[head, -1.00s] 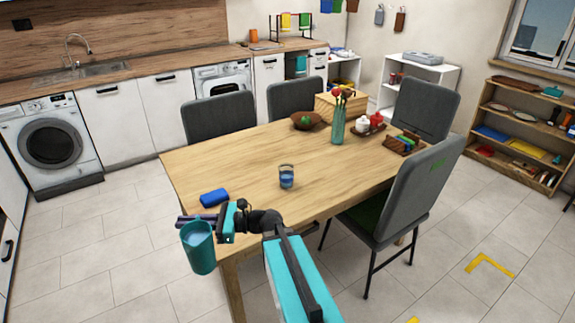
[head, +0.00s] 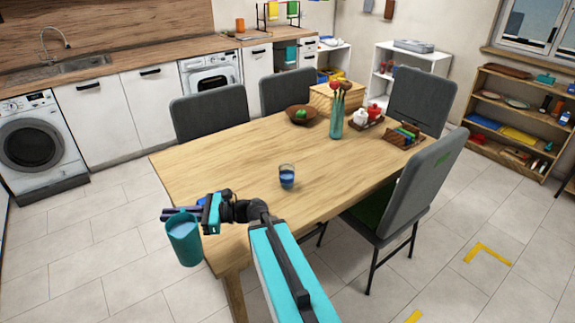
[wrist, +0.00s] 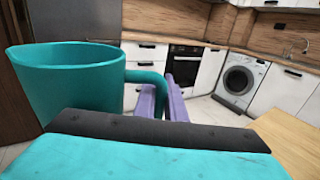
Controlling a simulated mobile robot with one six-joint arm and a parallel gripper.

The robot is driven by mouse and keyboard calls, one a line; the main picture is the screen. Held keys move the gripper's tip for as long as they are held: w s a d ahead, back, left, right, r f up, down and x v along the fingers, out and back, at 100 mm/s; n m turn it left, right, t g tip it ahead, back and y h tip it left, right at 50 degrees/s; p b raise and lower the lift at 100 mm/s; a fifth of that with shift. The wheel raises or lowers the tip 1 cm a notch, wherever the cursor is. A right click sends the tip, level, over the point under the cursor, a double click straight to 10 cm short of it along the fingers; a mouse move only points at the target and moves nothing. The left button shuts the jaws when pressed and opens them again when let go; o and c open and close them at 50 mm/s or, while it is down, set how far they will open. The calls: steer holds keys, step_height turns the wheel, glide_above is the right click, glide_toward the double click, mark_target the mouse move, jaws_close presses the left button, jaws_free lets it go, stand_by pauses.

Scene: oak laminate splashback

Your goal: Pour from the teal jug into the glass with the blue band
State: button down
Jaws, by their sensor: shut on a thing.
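The teal jug (head: 184,243) hangs in my gripper (head: 180,214), out past the near left edge of the table, with pale liquid showing at its top. It stands about upright. In the wrist view the jug (wrist: 70,95) is at the left, and the purple fingers of my gripper (wrist: 166,98) are shut on its handle (wrist: 146,76). The glass with the blue band (head: 287,176) stands upright on the wooden table (head: 230,160), to the right of and beyond the jug, apart from it.
A teal vase with flowers (head: 336,122), a brown bowl (head: 301,114) and a rack (head: 404,135) stand farther back. Grey chairs (head: 432,175) surround the table. The tabletop around the glass is clear.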

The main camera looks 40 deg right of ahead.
steer(key=shift+w, duration=0.45)
steer(key=shift+w+d, duration=0.1)
steer(key=shift+d, duration=0.05)
